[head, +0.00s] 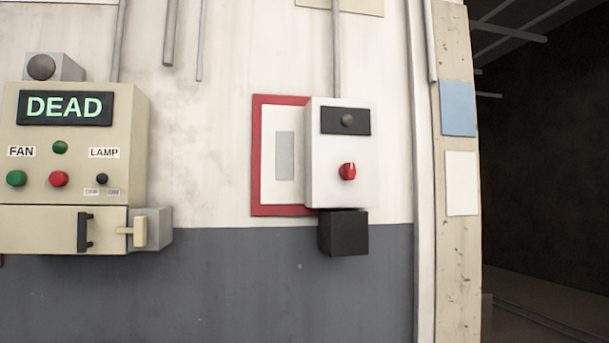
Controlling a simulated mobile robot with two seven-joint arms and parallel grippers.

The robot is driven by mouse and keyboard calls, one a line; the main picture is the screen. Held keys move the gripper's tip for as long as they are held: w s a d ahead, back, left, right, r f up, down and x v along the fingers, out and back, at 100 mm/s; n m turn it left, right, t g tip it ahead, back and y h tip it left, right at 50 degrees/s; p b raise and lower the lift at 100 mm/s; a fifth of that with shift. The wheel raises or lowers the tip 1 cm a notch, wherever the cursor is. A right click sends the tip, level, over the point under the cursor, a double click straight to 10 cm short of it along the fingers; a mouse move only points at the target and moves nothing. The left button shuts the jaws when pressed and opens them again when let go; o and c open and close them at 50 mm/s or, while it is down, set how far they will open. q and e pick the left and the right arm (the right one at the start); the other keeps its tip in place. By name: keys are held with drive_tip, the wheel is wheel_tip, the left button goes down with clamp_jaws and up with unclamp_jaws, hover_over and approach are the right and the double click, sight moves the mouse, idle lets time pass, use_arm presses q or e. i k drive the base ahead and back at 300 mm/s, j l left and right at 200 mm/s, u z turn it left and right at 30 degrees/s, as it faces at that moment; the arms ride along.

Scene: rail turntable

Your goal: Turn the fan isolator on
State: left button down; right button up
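A white box (328,192) that appears to be the isolator is fixed to the wall right of centre in the head view. It carries a red rotary knob (347,171) whose pale pointer mark stands about upright. Above the knob is a dark plate (331,120) with a dull round lamp. A black block (343,233) sits under the box. A beige control panel (140,130) at the left has a display (65,107) reading DEAD, with FAN and LAMP labels and green and red buttons. Neither gripper shows in the head view.
A red-framed board (258,155) is on the wall behind the white box's left side. A grey box with a pale lever (140,232) sits beside the panel's lower drawer. The wall ends at a post (461,260), with a dark opening to its right. Nothing stands before the white box.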

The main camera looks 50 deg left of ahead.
sight(348, 171)
drive_tip(key=i+u, duration=0.1)
drive_tip(key=u, duration=0.3)
drive_tip(key=i+l+u, duration=0.1)
drive_tip(key=u, duration=0.35)
drive_tip(key=i+l+u, duration=0.1)
drive_tip(key=u, duration=0.3)
drive_tip(key=l+u, duration=0.25)
drive_tip(key=u, duration=0.2)
drive_tip(key=i+l+u, duration=0.1)
drive_tip(key=u, duration=0.3)
drive_tip(key=l+u, duration=0.25)
drive_tip(key=u, duration=0.2)
